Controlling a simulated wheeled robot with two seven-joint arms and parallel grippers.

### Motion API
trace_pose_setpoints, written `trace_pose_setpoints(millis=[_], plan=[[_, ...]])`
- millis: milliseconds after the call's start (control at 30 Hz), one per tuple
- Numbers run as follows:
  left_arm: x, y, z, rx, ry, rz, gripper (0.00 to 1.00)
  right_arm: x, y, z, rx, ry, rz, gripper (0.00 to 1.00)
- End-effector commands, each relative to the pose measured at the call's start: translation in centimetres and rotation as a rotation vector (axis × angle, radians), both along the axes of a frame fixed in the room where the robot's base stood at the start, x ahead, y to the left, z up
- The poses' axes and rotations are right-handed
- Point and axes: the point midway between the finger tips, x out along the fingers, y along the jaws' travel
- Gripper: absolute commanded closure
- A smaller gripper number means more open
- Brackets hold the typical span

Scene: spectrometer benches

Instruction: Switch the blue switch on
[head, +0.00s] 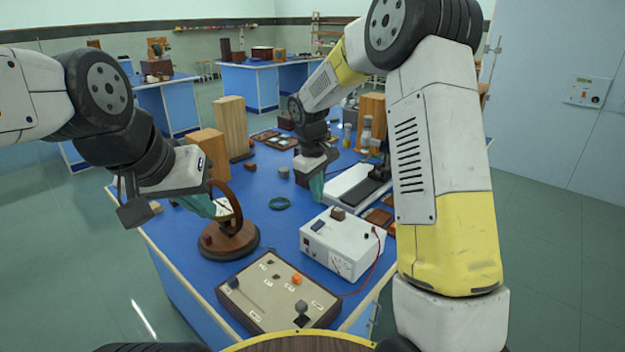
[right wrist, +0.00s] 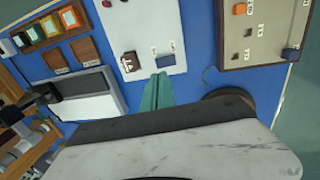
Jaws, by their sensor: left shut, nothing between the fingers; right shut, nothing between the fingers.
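A white instrument box (head: 350,240) stands on the blue table with a small blue switch (head: 318,225) and a brown one (head: 338,213) on top. In the right wrist view, the blue switch (right wrist: 163,61) appears just past my teal fingertips, and the brown one (right wrist: 131,62) is to its left. Whether the switch is on or off cannot be told. My right gripper (head: 317,188) is shut and empty above the table, behind the box; it also shows in the right wrist view (right wrist: 158,88). My left gripper (head: 224,208) is shut and empty near a round wooden stand.
A beige board (head: 265,315) in front bears a blue block (head: 233,283), an orange one (head: 296,278) and a dark knob (head: 302,308). The wooden ring stand (head: 230,243) is left of the box. A red cable (head: 376,262) hangs at the box's right.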

Motion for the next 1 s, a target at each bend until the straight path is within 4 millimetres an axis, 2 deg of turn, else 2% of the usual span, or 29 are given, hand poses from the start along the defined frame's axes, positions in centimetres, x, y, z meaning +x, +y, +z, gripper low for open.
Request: trace_pose_setpoints(millis=[33, 200, 400, 600, 1000], plan=[[0.0, 0.0, 0.0, 0.0, 0.0, 0.0, 1.0, 0.1, -0.2, -1.3, -0.001, 0.004, 0.0, 1.0], [0.0, 0.0, 0.0, 0.0, 0.0, 0.0, 1.0, 0.4, -0.5, -4.7, -0.001, 0.004, 0.0, 1.0], [0.0, 0.0, 0.0, 0.0, 0.0, 0.0, 1.0, 0.7, -0.7, -7.3, 0.0, 0.001, -0.001, 1.0], [0.0, 0.0, 0.0, 0.0, 0.0, 0.0, 1.0, 0.8, -0.8, -8.2, 0.0, -0.001, 0.0, 1.0], [0.0, 0.0, 0.0, 0.0, 0.0, 0.0, 1.0, 1.0, -1.1, -8.5, 0.018, 0.02, -0.005, 1.0]])
